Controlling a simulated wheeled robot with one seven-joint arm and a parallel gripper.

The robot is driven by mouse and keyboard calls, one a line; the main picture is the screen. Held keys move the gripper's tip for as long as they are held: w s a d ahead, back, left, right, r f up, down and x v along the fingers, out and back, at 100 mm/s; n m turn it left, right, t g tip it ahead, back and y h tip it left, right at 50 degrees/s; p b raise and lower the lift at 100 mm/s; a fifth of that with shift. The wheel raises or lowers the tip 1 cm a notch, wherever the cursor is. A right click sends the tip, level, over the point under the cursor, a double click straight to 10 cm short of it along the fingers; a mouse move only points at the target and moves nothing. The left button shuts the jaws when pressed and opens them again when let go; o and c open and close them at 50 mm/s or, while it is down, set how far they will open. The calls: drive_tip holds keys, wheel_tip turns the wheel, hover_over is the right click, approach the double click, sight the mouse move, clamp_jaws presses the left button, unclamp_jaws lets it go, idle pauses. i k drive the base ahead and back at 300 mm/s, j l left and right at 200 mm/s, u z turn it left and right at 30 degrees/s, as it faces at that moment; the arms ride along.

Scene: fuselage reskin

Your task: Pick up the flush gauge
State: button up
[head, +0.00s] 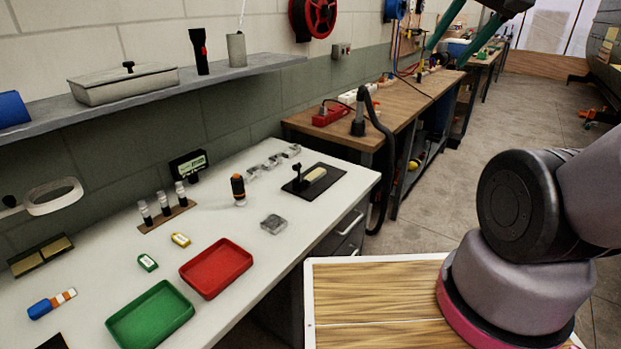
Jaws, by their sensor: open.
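I cannot tell for sure which object is the flush gauge. Several small tools stand on the white bench (215,215). One is an upright black and orange tool (238,188) with a pale foot, near the middle. A black device with a lit greenish display (190,164) stands by the wall. A black plate (325,184) with a small post and a pale block lies at the bench's right end.
A red tray (216,268) and a green tray (150,317) sit at the bench's front. A grey shelf (150,95) overhangs the back.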

sight(239, 192)
drive_tip(key=u, duration=0.4)
drive_tip(key=i+l+u, duration=0.1)
drive_tip(key=u, duration=0.35)
drive_tip(key=l+u, duration=0.1)
drive_tip(key=u, duration=0.3)
drive_tip(key=i+l+u, duration=0.1)
drive_tip(key=u, duration=0.35)
drive_tip(key=i+l, duration=0.1)
drive_tip(key=l, duration=0.55)
drive_tip(key=i+u, duration=0.05)
